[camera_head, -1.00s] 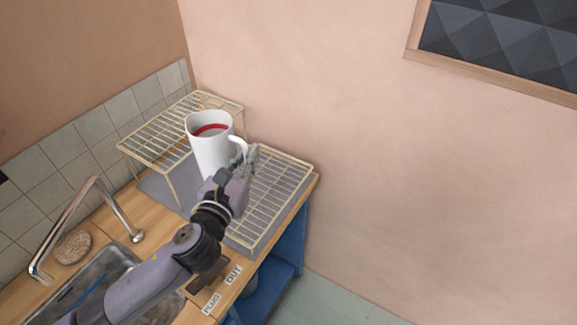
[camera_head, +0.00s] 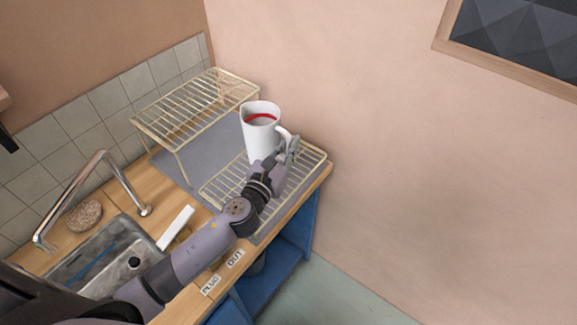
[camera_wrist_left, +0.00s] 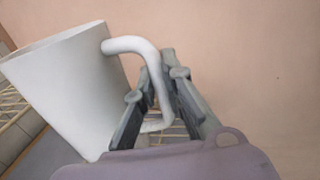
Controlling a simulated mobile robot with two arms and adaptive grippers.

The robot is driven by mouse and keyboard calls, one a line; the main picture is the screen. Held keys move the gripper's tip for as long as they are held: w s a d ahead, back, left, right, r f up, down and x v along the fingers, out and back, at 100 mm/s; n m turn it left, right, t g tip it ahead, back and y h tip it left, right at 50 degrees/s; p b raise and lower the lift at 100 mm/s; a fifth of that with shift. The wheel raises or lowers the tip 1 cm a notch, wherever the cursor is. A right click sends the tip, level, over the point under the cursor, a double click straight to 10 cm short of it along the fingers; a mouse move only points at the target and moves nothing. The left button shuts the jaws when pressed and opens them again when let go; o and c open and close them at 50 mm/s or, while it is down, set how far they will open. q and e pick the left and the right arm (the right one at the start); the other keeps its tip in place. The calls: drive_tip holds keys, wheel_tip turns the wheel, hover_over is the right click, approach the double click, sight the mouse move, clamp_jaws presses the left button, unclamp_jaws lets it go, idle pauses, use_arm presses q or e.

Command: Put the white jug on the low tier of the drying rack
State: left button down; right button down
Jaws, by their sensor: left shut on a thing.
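The white jug (camera_head: 259,139) has a red band inside its rim and is upright in the head view. My left gripper (camera_head: 286,152) is shut on its handle, at the jug's right side. In the left wrist view the jug (camera_wrist_left: 68,88) fills the left part, and the gripper's fingers (camera_wrist_left: 160,100) close around the handle. The drying rack has a high tier (camera_head: 190,103) at the back left and a low tier (camera_head: 305,163) at the front right. The jug appears over the low tier; I cannot tell whether its base touches the wires. My right gripper is not in view.
A metal sink (camera_head: 112,262) with a tap (camera_head: 103,172) and a brown sponge (camera_head: 84,215) lies at the left. A grey mat (camera_head: 205,150) is under the rack. The pink wall borders the counter's right.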

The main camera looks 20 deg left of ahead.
use_arm(q)
drive_tip(key=shift+f+b, duration=0.3)
drive_tip(key=shift+f, duration=0.65)
wheel_tip(320, 180, down, 4)
drive_tip(key=b, duration=0.2)
drive_tip(key=shift+f+b, duration=0.1)
drive_tip(key=shift+b, duration=0.2)
drive_tip(key=shift+f, duration=0.2)
drive_tip(key=c, duration=1.7)
unclamp_jaws()
drive_tip(key=shift+r, duration=0.1)
